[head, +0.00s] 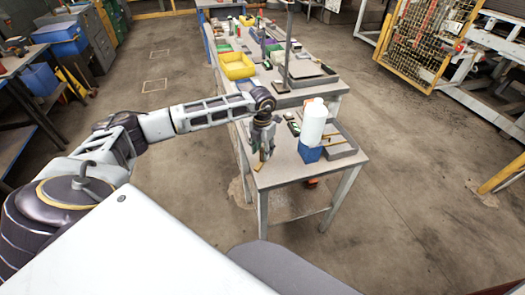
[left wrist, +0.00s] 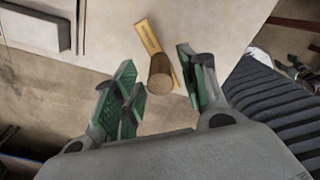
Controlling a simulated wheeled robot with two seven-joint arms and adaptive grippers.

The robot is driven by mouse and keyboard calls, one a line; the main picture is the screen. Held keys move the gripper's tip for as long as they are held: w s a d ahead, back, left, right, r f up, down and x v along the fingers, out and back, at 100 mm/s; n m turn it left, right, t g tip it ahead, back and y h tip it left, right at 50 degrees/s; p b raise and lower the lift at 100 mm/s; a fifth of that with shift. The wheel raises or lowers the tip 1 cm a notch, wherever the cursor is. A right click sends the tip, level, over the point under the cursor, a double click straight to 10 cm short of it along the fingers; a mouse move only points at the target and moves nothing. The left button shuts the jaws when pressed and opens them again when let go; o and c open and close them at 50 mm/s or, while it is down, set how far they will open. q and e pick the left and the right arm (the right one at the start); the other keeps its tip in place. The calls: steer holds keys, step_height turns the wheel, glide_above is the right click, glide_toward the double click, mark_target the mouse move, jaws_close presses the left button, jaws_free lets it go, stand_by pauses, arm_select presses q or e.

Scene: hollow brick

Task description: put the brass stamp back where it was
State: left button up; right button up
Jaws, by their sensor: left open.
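The brass stamp looks to be the short brown cylinder (left wrist: 160,75) in the left wrist view, seen end-on near the table edge. It lies between the fingertips of my left gripper (left wrist: 158,85), with a visible gap to each green-padded finger. The left gripper is open; in the head view it (head: 263,140) hangs over the near left corner of the grey table (head: 290,176). A flat yellow ruler-like strip (left wrist: 150,37) lies beside the cylinder on the table; it also shows in the head view (head: 258,166). The cylinder is hard to make out in the head view. My right gripper is out of view.
A thin upright post (head: 288,45) and a yellow bin (head: 236,66) stand farther back. The table's near right part is clear.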

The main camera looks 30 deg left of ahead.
arm_select(q)
steer(key=shift+r+p, duration=0.4)
steer(key=shift+r, duration=0.5)
step_height(320, 180, up, 3)
steer(key=shift+f+p, duration=0.1)
steer(key=shift+p, duration=0.75)
steer(key=shift+r, duration=0.4)
step_height(320, 180, up, 2)
steer(key=shift+r+p, duration=0.1)
steer(key=shift+p, duration=0.7)
steer(key=shift+r+p, duration=0.9)
steer(key=shift+r, duration=0.9)
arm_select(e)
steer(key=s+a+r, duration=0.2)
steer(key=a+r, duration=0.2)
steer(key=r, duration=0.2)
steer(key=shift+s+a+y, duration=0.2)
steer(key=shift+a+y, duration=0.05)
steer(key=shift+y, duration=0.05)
arm_select(q)
steer(key=shift+a, duration=0.15)
